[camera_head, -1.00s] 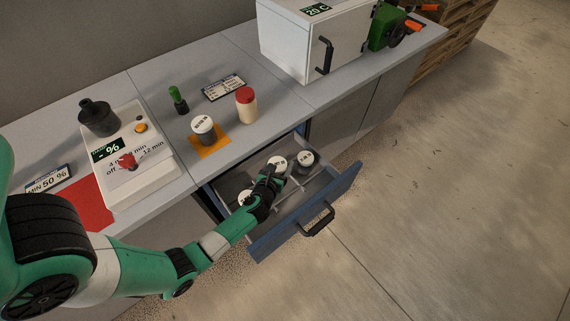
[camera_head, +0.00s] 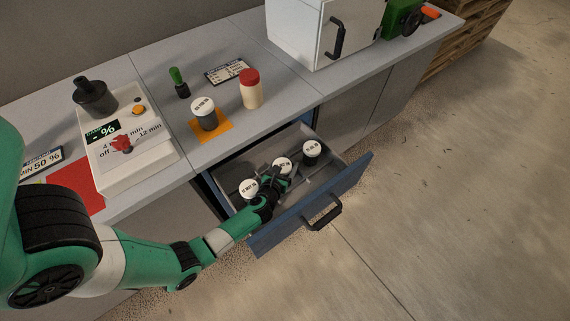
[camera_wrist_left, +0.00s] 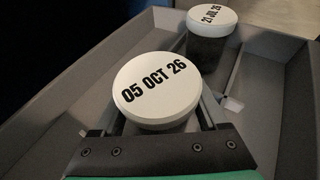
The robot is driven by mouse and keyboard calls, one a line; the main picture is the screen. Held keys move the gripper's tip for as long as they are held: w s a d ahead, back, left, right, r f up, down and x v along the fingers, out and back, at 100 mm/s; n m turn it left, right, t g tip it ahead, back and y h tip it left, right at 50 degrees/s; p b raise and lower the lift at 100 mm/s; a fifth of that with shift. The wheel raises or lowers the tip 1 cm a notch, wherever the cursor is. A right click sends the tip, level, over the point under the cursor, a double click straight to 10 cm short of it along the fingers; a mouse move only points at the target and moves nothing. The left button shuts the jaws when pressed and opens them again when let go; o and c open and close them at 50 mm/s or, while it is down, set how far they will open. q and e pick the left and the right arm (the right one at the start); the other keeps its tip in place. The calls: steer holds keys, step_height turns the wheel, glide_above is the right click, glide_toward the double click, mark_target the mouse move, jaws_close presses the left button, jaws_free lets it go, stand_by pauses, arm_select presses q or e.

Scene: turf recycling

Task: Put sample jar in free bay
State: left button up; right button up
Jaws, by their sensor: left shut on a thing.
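The sample jar, with a white lid reading 05 OCT 26 (camera_wrist_left: 157,88), is between the fingers of my left gripper (camera_head: 277,180). In the head view this jar (camera_head: 283,164) is inside the open drawer (camera_head: 345,185), between two other jars. In the left wrist view my left gripper's fingers (camera_wrist_left: 160,120) are on both sides of it, below the lid. Its base is hidden, so I cannot tell whether it touches the drawer floor. A jar lidded 21 JUL 26 (camera_wrist_left: 209,40) stands behind it, apart; another jar (camera_head: 248,188) stands at the drawer's left. My right gripper is not in view.
On the counter, a jar (camera_head: 205,115) stands on an orange mat (camera_head: 226,127), near a red-lidded bottle (camera_head: 250,90) and a green-handled tool (camera_head: 179,82). The drawer's handle (camera_head: 323,213) faces the open floor. A white cabinet (camera_head: 315,30) stands at the back.

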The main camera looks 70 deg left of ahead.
arm_select(q)
steer(key=shift+f, duration=0.45)
stand_by(0.3)
steer(key=o, duration=1.4)
step_height(320, 180, up, 4)
steer(key=p, duration=0.3)
steer(key=shift+f, duration=0.2)
steer(key=s+d+r+p, duration=0.1)
steer(key=d+r+p, duration=0.1)
steer(key=r+p, duration=0.1)
steer(key=s+d+r+p, duration=0.1)
steer(key=r+p, duration=0.1)
steer(key=shift+s+d+r, duration=0.15)
steer(key=shift+s+r, duration=0.1)
steer(key=shift+s, duration=0.1)
steer(key=p+v, duration=0.3)
steer(key=v, duration=0.7)
steer(key=shift+s+d, duration=0.15)
steer(key=shift+d, duration=0.05)
